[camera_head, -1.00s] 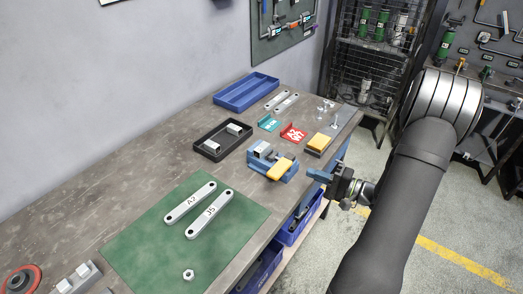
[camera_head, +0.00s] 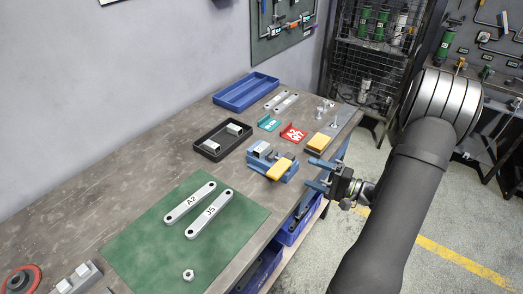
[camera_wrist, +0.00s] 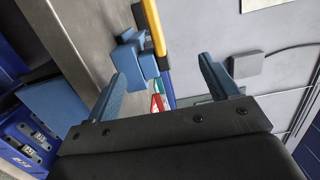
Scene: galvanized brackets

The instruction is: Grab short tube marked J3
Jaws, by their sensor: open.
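No marking J3 can be read in any view. Two short grey pieces, one at the back (camera_head: 235,129) and one at the front (camera_head: 211,145), lie in a black tray (camera_head: 207,155) on the bench; whether they are tubes or marked is too small to tell. My gripper (camera_head: 318,174) is open and empty, off the bench's right edge, right of the blue vise (camera_head: 262,163) and well apart from the tray. In the wrist view its two blue fingers (camera_wrist: 166,68) stand wide apart with nothing held between them.
Grey bars marked A2 (camera_head: 190,202) and J5 (camera_head: 209,214) lie on a green mat (camera_head: 150,237) with a nut (camera_head: 188,275). A yellow block (camera_head: 280,168) is at the vise. Teal (camera_head: 269,122) and red (camera_head: 293,133) brackets and a blue tray (camera_head: 246,93) lie behind.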

